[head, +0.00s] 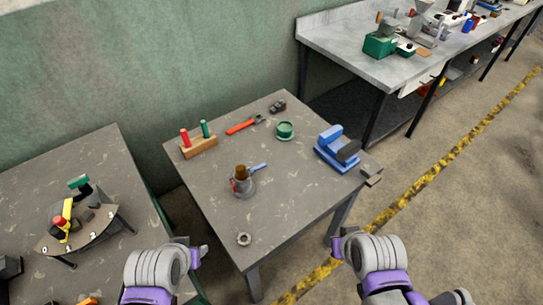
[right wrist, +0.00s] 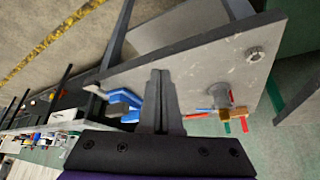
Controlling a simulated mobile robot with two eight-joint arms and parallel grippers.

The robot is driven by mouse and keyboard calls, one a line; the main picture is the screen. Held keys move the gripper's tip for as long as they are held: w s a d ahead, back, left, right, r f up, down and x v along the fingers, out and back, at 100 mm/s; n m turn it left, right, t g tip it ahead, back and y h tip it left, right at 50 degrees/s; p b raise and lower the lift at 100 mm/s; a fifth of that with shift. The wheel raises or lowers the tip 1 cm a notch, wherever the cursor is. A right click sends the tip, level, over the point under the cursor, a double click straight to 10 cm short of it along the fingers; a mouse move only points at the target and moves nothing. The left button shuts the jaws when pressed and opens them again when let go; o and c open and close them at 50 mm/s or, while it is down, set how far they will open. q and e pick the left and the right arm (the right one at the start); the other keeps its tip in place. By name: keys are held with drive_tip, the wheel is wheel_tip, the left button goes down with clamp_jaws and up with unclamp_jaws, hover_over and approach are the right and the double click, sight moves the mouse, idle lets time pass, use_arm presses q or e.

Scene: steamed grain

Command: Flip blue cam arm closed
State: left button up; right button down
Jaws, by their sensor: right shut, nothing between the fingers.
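A short blue arm (head: 257,167) sticks out toward the upper right from a grey round fixture (head: 243,190) with a brown top, on the middle table. The fixture also shows in the right wrist view (right wrist: 219,92). My right gripper (head: 338,244) is off the table's front right side, well apart from the fixture. In the right wrist view its fingers (right wrist: 160,74) are together and empty. My left gripper (head: 200,256) is off the table's front left side; its fingers are too small to read.
The table (head: 215,215) also holds a blue clamp-like device (head: 329,153), a green round piece (head: 285,130), a red-handled tool (head: 240,127), a wooden peg block (head: 200,147) and a metal ring (head: 244,239). A side table (head: 100,150) stands left. The table's front middle is mostly clear.

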sight(257, 169)
use_arm(q)
drive_tip(key=f+b, duration=0.1)
drive_tip(key=f, duration=0.1)
drive_tip(key=s+f+b, duration=0.1)
drive_tip(key=shift+d+f+b, duration=0.15)
drive_tip(key=shift+f+b, duration=0.15)
drive_tip(key=shift+f, duration=0.1)
use_arm(e)
drive_tip(key=w+a+r+n+y, duration=0.1)
drive_tip(key=w+a+n+y, duration=0.1)
drive_tip(key=w, duration=0.6)
drive_tip(key=w+a+r+n+y, duration=0.2)
drive_tip(key=w+a, duration=0.3)
drive_tip(key=w, duration=0.3)
drive_tip(key=w+a+r+n+t+y, duration=0.1)
drive_tip(key=w+a+y, duration=0.1)
drive_tip(key=w, duration=0.7)
drive_tip(key=shift+a+r+n, duration=0.4)
drive_tip(key=shift+a, duration=0.25)
drive_tip(key=shift+w+a+f, duration=0.1)
drive_tip(key=shift+w, duration=0.05)
